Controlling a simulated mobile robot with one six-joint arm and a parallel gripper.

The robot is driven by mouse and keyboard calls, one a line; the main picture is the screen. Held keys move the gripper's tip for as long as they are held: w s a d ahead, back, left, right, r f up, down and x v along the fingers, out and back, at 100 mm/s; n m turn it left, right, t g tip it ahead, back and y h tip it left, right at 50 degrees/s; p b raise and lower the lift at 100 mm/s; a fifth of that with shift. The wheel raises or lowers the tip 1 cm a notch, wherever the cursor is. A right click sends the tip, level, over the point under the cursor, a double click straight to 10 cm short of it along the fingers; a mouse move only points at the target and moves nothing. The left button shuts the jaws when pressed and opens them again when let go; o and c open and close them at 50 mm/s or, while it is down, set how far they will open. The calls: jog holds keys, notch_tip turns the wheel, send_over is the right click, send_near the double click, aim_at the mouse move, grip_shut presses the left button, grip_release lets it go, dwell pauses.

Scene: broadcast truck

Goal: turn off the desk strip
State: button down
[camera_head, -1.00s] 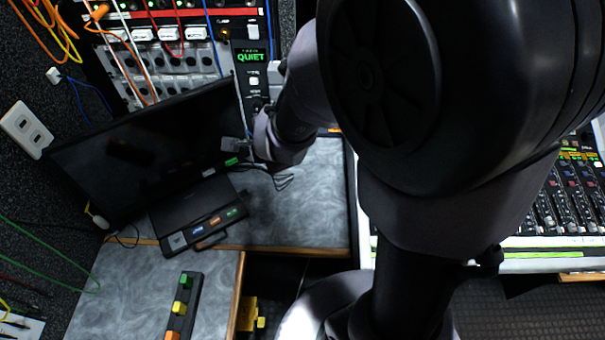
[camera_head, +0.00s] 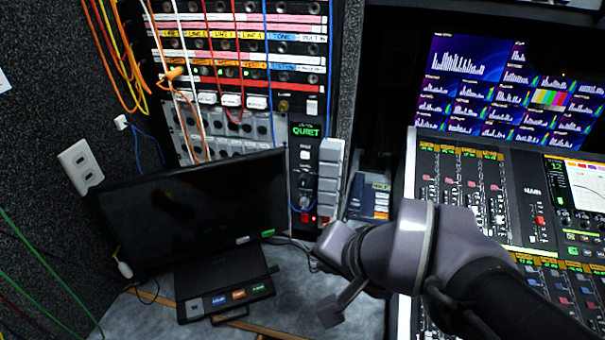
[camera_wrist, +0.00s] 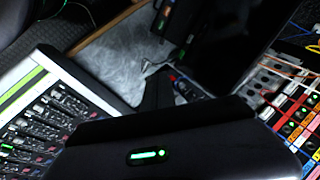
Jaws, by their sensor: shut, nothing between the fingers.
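A grey, upright, segmented strip (camera_head: 329,178) stands beside the dark QUIET panel (camera_head: 304,160) at the right side of the rack. It looks like the desk strip, though I cannot be sure. Small red lights show near its foot; I cannot tell whether they belong to the strip or the panel. My gripper (camera_head: 331,313) is over the grey desk, below and in front of the strip, apart from it. It is shut and empty. In the wrist view my gripper (camera_wrist: 158,92) shows as a dark shape over the desk; the strip is not clear there.
A dark monitor (camera_head: 200,205) and a small button box (camera_head: 228,298) stand left of my gripper. The mixing console (camera_head: 480,200) is close on the right. Patch cables (camera_head: 235,60) hang across the rack. Some bare desk (camera_head: 290,300) lies between.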

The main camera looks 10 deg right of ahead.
jog(key=w+a+f+m+t, duration=0.1)
jog(key=w+a+f+m, duration=0.15)
jog(key=w+m, duration=0.4)
jog(key=w+d+f+m+h+p, duration=0.1)
jog(key=w+d+f+m+h, duration=0.3)
jog(key=w+f+m, duration=0.4)
notch_tip(320, 180, down, 3)
jog(key=shift+w+d+m+t+h+p, duration=0.2)
jog(key=shift+w+m+t+h+p, duration=0.3)
jog(key=shift+h, duration=0.4)
jog(key=shift+w+f, duration=0.1)
